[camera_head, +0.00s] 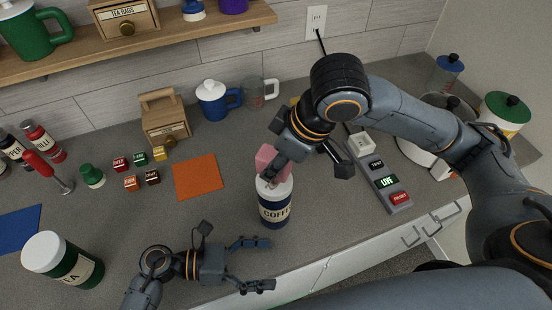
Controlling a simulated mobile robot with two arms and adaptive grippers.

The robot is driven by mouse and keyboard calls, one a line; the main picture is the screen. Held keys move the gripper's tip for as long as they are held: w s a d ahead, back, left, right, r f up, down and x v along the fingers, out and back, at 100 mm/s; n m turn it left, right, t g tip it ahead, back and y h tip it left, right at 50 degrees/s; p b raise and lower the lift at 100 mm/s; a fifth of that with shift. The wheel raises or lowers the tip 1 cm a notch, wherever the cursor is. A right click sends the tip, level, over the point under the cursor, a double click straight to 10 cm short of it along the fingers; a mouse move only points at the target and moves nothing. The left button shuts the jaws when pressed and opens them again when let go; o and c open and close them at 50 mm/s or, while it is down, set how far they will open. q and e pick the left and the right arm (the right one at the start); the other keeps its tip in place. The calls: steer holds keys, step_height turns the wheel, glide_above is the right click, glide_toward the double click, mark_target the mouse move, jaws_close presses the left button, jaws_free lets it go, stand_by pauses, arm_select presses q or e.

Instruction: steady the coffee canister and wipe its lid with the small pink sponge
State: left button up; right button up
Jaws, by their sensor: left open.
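The coffee canister (274,212) is dark blue with a cream label and stands upright near the counter's front edge. Its white lid (265,189) is on, partly hidden by my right gripper. The small pink sponge (265,155) is at my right gripper (276,172), whose fingers seem closed on it just over the lid. Whether the sponge touches the lid is hard to tell. My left gripper (266,264) is open and empty, low in front of the canister and apart from it, fingers pointing right.
A long button panel (384,180) lies right of the canister. An orange mat (198,177), small colored blocks (132,183) and a blue mug (213,103) are to the left and behind. A green tea canister (72,266) stands at front left. Bare counter surrounds the coffee canister's left side.

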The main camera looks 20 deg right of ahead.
mark_target(270, 212)
arm_select(q)
steer(key=w+a+t, duration=0.1)
steer(key=w, duration=0.3)
steer(key=w+a+m+t, duration=0.1)
steer(key=w+a, duration=0.1)
steer(key=w, duration=0.2)
steer(key=w+a+t+y, duration=0.1)
steer(key=w, duration=0.3)
steer(key=shift+a+t, duration=0.15)
steer(key=shift+t, duration=0.25)
steer(key=shift+w, duration=0.15)
steer(key=x, duration=1)
steer(key=shift+a, duration=0.1)
steer(key=c, duration=1.1)
